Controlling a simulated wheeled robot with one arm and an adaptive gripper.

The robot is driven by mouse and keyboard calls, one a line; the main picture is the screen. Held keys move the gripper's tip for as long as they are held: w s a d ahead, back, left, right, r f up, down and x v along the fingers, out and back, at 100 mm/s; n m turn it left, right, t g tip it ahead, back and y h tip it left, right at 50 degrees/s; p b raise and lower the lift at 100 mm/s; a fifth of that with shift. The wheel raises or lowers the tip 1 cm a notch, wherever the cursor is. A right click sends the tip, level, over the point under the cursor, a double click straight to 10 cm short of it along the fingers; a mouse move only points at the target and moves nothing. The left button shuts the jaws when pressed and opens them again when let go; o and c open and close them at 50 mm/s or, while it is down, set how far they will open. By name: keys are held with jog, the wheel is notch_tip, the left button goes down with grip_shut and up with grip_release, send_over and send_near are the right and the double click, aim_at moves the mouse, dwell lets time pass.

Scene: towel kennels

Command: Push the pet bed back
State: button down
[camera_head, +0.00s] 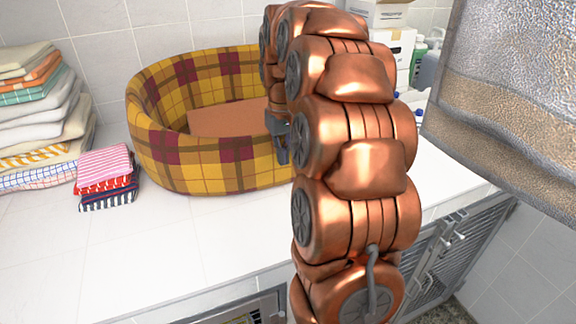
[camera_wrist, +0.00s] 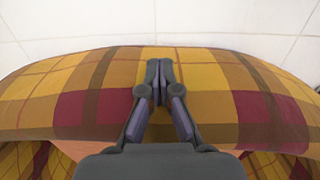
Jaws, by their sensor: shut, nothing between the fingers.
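The pet bed (camera_head: 205,165) is an oval basket in yellow, brown and dark red plaid with a brown cushion. It stands on the white tiled counter near the wall in the head view. In the wrist view the pet bed's padded plaid wall (camera_wrist: 85,90) fills the middle, with white tiles beyond it. My gripper (camera_wrist: 159,65) is shut and empty, its fingertips together over the plaid wall. I cannot tell whether they touch it. In the head view my arm hides the bed's right side and most of the gripper (camera_head: 279,150).
Folded towels (camera_head: 35,115) are stacked left of the bed, with small folded cloths (camera_head: 105,175) close to its left side. White boxes (camera_head: 395,45) and bottles (camera_head: 425,65) stand at the back right. A hanging towel (camera_head: 510,100) is at the right. The counter (camera_head: 150,250) in front is clear.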

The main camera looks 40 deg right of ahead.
jog(key=shift+w+d+b, duration=0.15)
jog(key=shift+w+d, duration=0.25)
jog(key=shift+w, duration=0.85)
jog(key=shift+w+d+b, duration=0.2)
jog(key=shift+w+d, duration=0.15)
jog(key=shift+w, duration=0.9)
jog(key=shift+w+d+b, duration=0.15)
jog(key=shift+w+d, duration=0.25)
jog(key=shift+w, duration=0.85)
jog(key=shift+s, duration=0.1)
jog(key=shift+s+a+f+b, duration=0.15)
jog(key=shift+s+b, duration=0.15)
jog(key=shift+s, duration=0.2)
jog(key=shift+s+a+r+b, duration=0.15)
jog(key=shift+s+b, duration=0.15)
jog(key=shift+s, duration=0.2)
jog(key=shift+s+a+r+b, duration=0.1)
jog(key=shift+s+r+b, duration=0.2)
jog(key=shift+r, duration=0.55)
jog(key=shift+s+a+r+b, duration=0.1)
jog(key=shift+s+r+b, duration=0.2)
jog(key=shift+r, duration=0.5)
jog(key=shift+s+a+r+b, duration=0.1)
jog(key=shift+s+r+b, duration=0.2)
jog(key=shift+r, duration=0.55)
jog(key=shift+r+p, duration=1.75)
jog(key=shift+r, duration=0.8)
